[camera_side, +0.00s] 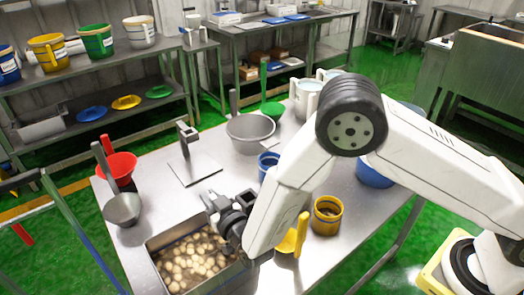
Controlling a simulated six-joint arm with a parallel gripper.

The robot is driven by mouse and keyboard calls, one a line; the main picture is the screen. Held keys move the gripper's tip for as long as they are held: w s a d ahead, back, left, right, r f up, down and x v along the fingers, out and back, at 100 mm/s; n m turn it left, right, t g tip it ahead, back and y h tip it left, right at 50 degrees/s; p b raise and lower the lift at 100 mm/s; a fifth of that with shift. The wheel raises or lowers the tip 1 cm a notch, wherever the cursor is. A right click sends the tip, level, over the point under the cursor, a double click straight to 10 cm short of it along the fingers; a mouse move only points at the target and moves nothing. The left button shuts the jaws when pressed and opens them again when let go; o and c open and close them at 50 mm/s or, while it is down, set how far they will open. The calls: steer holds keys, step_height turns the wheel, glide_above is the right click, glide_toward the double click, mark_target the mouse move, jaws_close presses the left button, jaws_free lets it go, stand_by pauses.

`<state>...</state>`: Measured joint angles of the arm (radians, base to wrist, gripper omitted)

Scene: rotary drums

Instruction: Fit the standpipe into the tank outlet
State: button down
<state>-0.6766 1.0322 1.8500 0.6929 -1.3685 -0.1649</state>
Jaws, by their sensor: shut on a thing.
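A rectangular metal tank (232,281), full of pale rounded pieces (185,262) in brownish liquid, stands at the front left of the metal table. My dark gripper (222,216) is over the tank's back right part, pointing down and left. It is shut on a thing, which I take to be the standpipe. The gripper and arm hide most of it, and its lower end cannot be made out. The tank outlet is not visible, so I cannot tell whether the pipe touches it.
Behind the tank stand a metal stand on a flat plate (196,170) and a grey bowl (250,129). A yellow mug (327,215) and a yellow scoop (290,240) are right of the arm.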

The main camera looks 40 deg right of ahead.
steer(key=shift+f, duration=0.35)
steer(key=c, duration=0.5)
jaws_free()
steer(key=shift+c, duration=0.2)
steer(key=shift+s, duration=0.1)
steer(key=shift+s, duration=1.4)
step_height(320, 180, up, 5)
steer(key=shift+f, duration=0.1)
steer(key=shift+r, duration=1.1)
